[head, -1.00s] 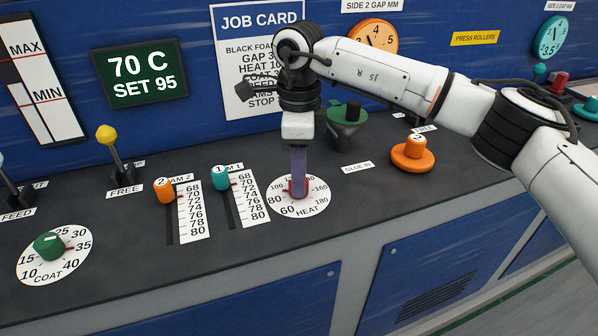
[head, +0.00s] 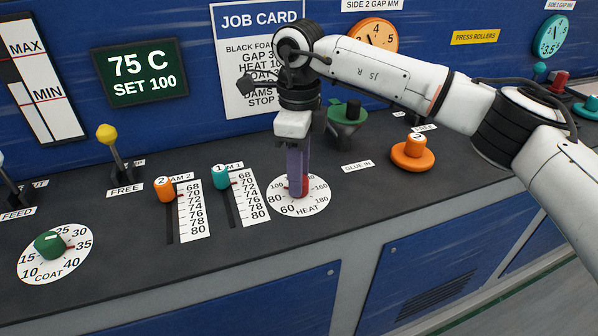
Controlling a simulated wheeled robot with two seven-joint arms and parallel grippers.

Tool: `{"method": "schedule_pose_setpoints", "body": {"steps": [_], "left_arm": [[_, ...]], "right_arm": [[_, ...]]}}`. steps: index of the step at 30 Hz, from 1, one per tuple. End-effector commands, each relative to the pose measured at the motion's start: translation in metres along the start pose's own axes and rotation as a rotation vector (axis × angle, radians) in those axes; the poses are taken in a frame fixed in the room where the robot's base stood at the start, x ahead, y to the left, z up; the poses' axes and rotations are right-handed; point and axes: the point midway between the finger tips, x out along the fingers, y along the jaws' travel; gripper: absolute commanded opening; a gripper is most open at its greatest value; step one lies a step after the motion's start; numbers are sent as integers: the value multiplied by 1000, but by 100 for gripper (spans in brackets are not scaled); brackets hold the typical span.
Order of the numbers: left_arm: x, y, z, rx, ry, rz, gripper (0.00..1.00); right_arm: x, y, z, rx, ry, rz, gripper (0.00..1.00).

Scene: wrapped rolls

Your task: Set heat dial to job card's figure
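The heat dial (head: 289,207) is a white disc marked from 60 up to 180, with a red knob in its middle. My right gripper (head: 298,190) points down onto the knob, its purple fingers around it; the fingers hide much of the knob and the top of the scale. It looks shut on the knob. The green display (head: 140,73) reads 75 C, SET 100. The job card (head: 250,90) on the blue wall is partly covered by my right arm; its heat line starts "HEAT 10" and the rest is hidden. My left gripper is not in view.
Left of the dial are two sliders with a teal knob (head: 220,178) and an orange knob (head: 163,188). A yellow-topped lever (head: 107,134) and green coat dial (head: 49,244) are further left. A green-topped glue lever (head: 348,122) and orange knob (head: 413,152) stand to the right.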

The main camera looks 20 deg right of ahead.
Motion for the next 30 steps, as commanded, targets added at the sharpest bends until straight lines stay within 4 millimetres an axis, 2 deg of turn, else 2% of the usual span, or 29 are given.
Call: {"method": "schedule_pose_setpoints", "body": {"steps": [1,2,10,14,17,24,30], "left_arm": [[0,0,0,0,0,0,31],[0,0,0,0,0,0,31],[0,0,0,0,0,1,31],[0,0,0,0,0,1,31],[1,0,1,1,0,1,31],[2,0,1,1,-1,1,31],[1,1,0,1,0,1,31]], "right_arm": [[-1,0,0,0,-1,-1,44],[-1,0,0,0,-1,-1,49],[0,0,0,-1,0,1,49],[-7,0,0,-1,-1,-1,49],[-22,0,0,-1,-2,-1,49],[-71,0,1,0,-3,-2,49],[-97,0,0,-1,0,0,49]]}}
